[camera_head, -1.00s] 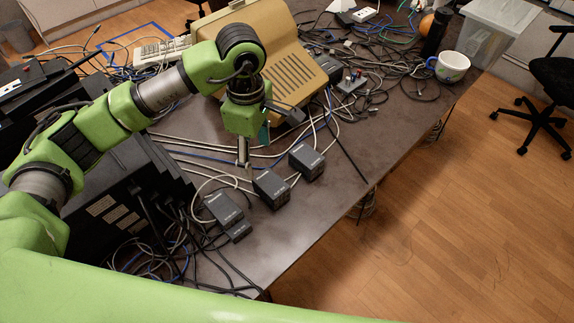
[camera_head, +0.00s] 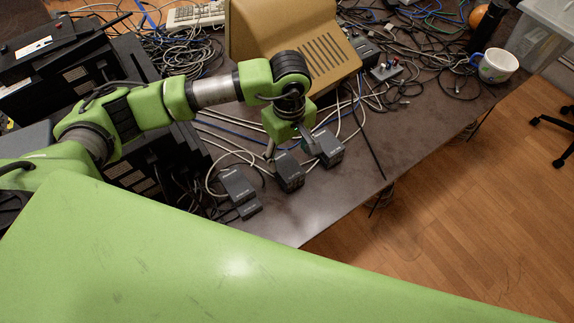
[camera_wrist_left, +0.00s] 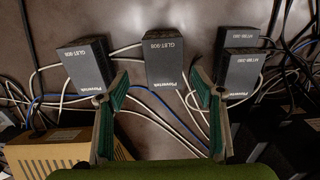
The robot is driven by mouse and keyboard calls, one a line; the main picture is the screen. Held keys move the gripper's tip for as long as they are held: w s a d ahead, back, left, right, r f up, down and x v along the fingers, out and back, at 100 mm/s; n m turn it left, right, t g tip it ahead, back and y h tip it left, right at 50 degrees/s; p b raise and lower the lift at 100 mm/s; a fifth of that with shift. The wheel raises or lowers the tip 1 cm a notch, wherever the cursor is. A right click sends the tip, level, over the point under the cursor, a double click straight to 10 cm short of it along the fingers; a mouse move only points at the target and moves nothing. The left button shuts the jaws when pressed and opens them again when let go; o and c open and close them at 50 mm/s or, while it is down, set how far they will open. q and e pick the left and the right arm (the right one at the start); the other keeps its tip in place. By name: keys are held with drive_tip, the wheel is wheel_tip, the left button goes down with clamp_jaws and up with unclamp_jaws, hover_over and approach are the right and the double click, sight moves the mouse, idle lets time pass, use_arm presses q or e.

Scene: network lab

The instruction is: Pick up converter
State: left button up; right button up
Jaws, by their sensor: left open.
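Which box is the converter, I cannot tell. Several dark grey boxes lie on the table: one at the right (camera_head: 329,150), a middle one (camera_head: 290,173), and one at the left (camera_head: 238,186) with a smaller one in front. In the left wrist view, two boxes labelled GLBT-909 show, one at the left (camera_wrist_left: 87,65) and one in the middle (camera_wrist_left: 164,60); two labelled MT-BB-280 are at the right (camera_wrist_left: 239,68). My left gripper (camera_wrist_left: 160,92) is open and empty, its fingers spread either side of the middle box's near end, apart from it. In the head view the arm partly hides its fingers. My right gripper is out of view.
A beige computer (camera_head: 318,55) stands close behind the arm. Grey and blue cables (camera_head: 225,125) run among the boxes. Black equipment (camera_head: 85,75) stands at the left, a white mug (camera_head: 497,66) at the far right. The table's front edge is bare.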

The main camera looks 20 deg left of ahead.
sight(287, 165)
use_arm(q)
drive_tip(key=f, duration=0.1)
drive_tip(key=f+p, duration=0.1)
drive_tip(key=f, duration=0.1)
drive_tip(key=shift+s+a+f, duration=0.2)
drive_tip(key=shift+s+f, duration=0.1)
drive_tip(key=shift+f, duration=0.05)
drive_tip(key=shift+f+p, duration=0.3)
drive_tip(key=shift+f, duration=0.15)
drive_tip(key=c, duration=1.4)
drive_tip(key=shift+w, duration=0.1)
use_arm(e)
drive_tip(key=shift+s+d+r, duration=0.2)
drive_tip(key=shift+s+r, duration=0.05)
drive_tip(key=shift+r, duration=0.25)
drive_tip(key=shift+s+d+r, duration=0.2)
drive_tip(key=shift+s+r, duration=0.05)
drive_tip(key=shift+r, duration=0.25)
